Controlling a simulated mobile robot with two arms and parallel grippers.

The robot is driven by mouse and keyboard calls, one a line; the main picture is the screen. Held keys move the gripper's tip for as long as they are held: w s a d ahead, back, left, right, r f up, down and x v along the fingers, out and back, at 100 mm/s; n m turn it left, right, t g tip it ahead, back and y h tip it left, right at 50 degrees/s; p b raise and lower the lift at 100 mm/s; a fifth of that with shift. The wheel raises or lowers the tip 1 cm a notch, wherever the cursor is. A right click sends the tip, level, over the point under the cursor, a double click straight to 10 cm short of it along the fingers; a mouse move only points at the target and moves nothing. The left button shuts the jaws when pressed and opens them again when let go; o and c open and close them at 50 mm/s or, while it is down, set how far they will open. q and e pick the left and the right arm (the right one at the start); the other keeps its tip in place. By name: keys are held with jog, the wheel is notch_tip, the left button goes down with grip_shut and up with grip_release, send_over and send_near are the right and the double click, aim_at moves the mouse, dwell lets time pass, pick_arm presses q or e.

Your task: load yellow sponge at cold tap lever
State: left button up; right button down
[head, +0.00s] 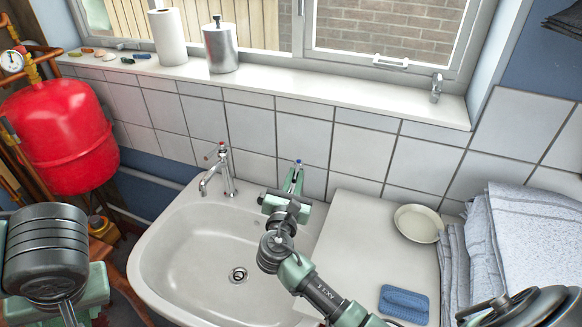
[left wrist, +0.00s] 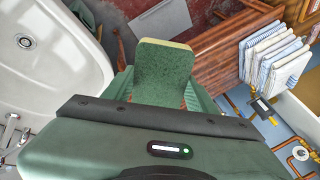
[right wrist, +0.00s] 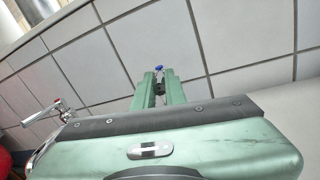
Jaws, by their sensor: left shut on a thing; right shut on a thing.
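The cold tap lever with its blue top (head: 298,163) stands at the back right of the sink. My right gripper (head: 293,183) is at it, its fingers on either side; the right wrist view shows the blue top (right wrist: 158,68) just beyond the fingertips (right wrist: 160,82). The fingers hide most of the tap. In the left wrist view, the yellow sponge (left wrist: 163,75), with a green scouring face and a thin yellow edge, is held between the fingers of my left gripper (left wrist: 162,90), beside the sink. The left gripper's fingers are not clear in the head view.
The white sink (head: 175,240) has a red-topped tap (head: 222,165) at its back left. A red tank (head: 58,135) stands left.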

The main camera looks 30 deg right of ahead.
pick_arm(q)
jog(key=shift+r, duration=0.75)
pick_arm(e)
jog(key=shift+s+d+r+n+t+y, duration=0.2)
jog(key=shift+n+t+y, duration=0.1)
jog(key=shift+n, duration=0.1)
pick_arm(q)
jog(key=shift+p, duration=0.3)
pick_arm(e)
jog(key=shift+f+y, duration=0.2)
jog(key=shift+y, duration=0.1)
jog(key=c, duration=1.5)
grip_release()
jog(key=shift+o, duration=0.2)
